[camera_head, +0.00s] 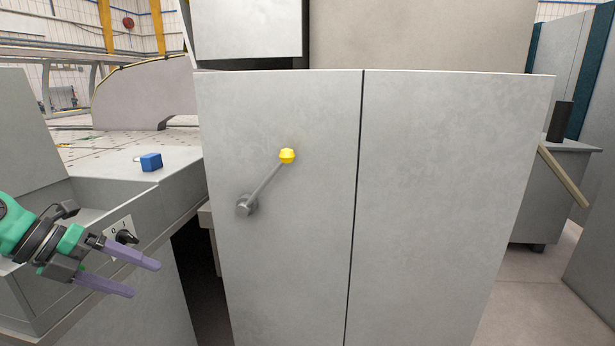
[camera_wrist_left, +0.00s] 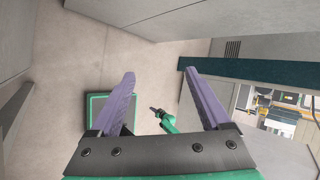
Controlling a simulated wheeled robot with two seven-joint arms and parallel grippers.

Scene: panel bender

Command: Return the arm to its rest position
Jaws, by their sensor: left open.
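My left gripper (camera_head: 133,273) comes in from the left in the head view. Its two purple fingers are apart, with nothing between them, in front of the grey machine side by the rotary switch (camera_head: 125,237). In the left wrist view the open fingers (camera_wrist_left: 157,88) also show apart and empty, with floor and a green part beyond them.
A grey two-door cabinet (camera_head: 440,180) fills the middle, with a lever tipped by a yellow knob (camera_head: 287,156) on its left door. A blue block (camera_head: 151,162) lies on the machine table (camera_head: 100,160) at left. Open floor (camera_head: 530,290) shows at right.

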